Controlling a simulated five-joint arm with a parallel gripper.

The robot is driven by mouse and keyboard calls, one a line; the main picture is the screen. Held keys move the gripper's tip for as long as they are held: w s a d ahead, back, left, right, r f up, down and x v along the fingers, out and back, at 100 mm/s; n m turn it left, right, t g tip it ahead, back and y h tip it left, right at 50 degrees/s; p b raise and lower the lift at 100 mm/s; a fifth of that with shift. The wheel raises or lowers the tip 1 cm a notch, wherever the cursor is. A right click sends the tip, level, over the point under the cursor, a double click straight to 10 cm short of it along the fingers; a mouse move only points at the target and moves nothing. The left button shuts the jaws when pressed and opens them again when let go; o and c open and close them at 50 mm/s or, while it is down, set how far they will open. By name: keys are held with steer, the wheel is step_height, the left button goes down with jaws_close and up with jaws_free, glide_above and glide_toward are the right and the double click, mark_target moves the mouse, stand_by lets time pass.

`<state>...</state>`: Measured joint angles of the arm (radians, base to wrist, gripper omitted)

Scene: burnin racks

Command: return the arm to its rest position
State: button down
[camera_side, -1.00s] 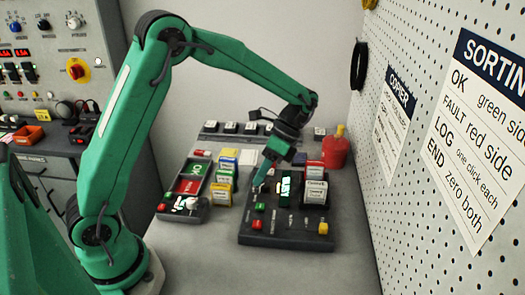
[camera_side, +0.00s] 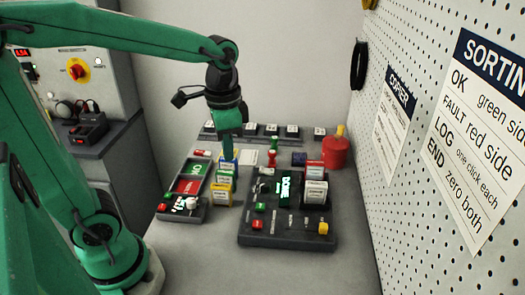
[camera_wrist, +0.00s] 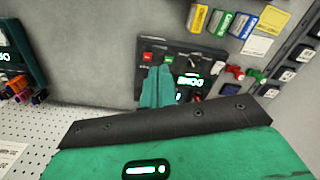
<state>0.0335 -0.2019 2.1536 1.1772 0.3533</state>
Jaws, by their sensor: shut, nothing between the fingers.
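My gripper (camera_side: 228,156) is shut and empty, pointing down in the side view. Its tip appears above or behind the row of coloured modules; the exact height is hard to tell. My arm is bent, with its upper link running across the top left. In the wrist view my green gripper fingers (camera_wrist: 157,90) are together, in front of part of the dark console (camera_wrist: 142,74). The console (camera_side: 285,242) lies to the right of my gripper in the side view, with a lit display (camera_side: 284,189) and a labelled white module (camera_side: 315,191) standing in it.
A tray with green and red sections (camera_side: 190,186) lies left of the yellow-sided modules (camera_side: 221,192). A red canister (camera_side: 335,153) stands at the back right. A pegboard wall (camera_side: 430,190) bounds the right. The front of the table (camera_side: 240,275) is clear.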

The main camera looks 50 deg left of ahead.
steer(key=s+a+r+n+t, duration=0.1)
steer(key=s+r+n+t, duration=0.1)
steer(key=s+n+t, duration=0.2)
steer(key=shift+s+t, duration=0.7)
steer(key=shift+s, duration=0.55)
stand_by(1.8)
